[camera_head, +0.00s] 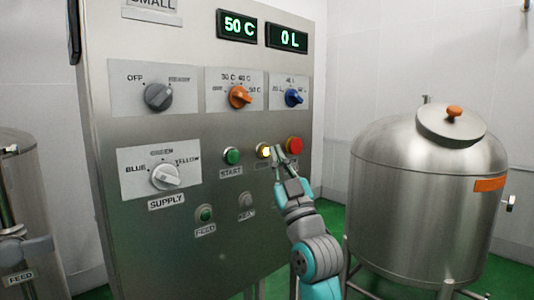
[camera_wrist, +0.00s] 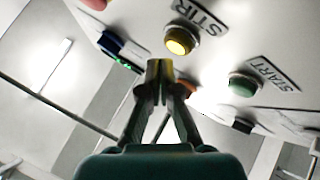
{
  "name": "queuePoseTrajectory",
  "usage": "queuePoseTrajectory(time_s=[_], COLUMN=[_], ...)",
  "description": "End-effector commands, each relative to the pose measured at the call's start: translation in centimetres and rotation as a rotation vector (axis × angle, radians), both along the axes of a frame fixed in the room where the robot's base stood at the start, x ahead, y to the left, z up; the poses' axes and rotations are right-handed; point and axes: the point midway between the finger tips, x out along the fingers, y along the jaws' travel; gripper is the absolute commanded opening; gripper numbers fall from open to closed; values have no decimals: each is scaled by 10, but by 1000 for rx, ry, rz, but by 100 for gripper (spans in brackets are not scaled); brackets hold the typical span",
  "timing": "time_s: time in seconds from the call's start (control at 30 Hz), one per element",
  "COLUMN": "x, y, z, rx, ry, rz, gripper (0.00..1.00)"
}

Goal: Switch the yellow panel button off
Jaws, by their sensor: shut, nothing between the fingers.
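The yellow button (camera_head: 264,150) sits on the steel control panel (camera_head: 200,235), between a green and a red button, and glows bright yellow. In the wrist view the yellow button (camera_wrist: 179,41) is lit in a metal ring beside the label STIR. My gripper (camera_head: 277,152) is shut and empty, with its tips in front of the panel just right of the yellow button in the head view. In the wrist view my gripper's tips (camera_wrist: 160,69) show just below and left of the button. I cannot tell the exact gap; no contact with the button shows.
The green START button (camera_head: 232,156) is left of the yellow one, and the red button (camera_head: 294,145) is close on the right. Knobs, including the orange knob (camera_head: 240,97), sit above. A steel tank (camera_head: 425,195) stands right of my arm. Displays read 50 C and 0 L.

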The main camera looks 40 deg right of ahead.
Motion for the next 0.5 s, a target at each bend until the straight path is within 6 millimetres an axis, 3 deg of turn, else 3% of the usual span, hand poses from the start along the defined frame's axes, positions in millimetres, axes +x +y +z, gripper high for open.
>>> queuePoseTrajectory(time_s=[0.5], x=[7], y=[0], z=[0], rx=[0], ry=[-1], rz=[0], gripper=[0])
